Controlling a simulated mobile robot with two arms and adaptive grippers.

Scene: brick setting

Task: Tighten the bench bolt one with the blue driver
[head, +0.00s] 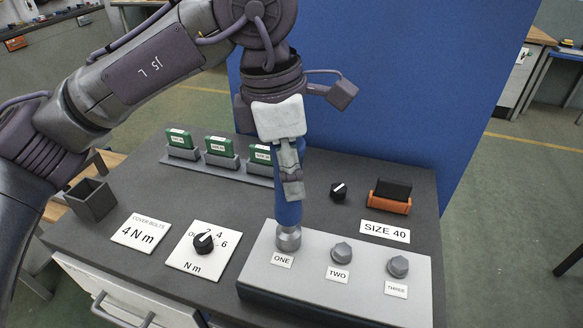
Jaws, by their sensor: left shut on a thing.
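My left gripper (291,182) comes down from above and is shut on the blue driver (289,213). The driver stands about upright, its lower end at the bolt position labelled ONE (281,261) on the pale bolt block (262,290). A grey metal piece shows at its foot; I cannot tell socket from bolt head there, and bolt one is mostly or wholly hidden. Bolt two (341,252) and bolt three (398,266) stand uncovered to the right. A black torque knob (204,242) sits on a white N m scale plate (185,262). My right gripper is out of view.
A card reads cover bolts 4 N m (141,233). An open grey box (91,200) is at the left. Green blocks (220,146) stand in holders behind. A small black knob (338,191) and an orange holder (390,199) marked size 40 are at right. A blue panel (390,80) rises behind.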

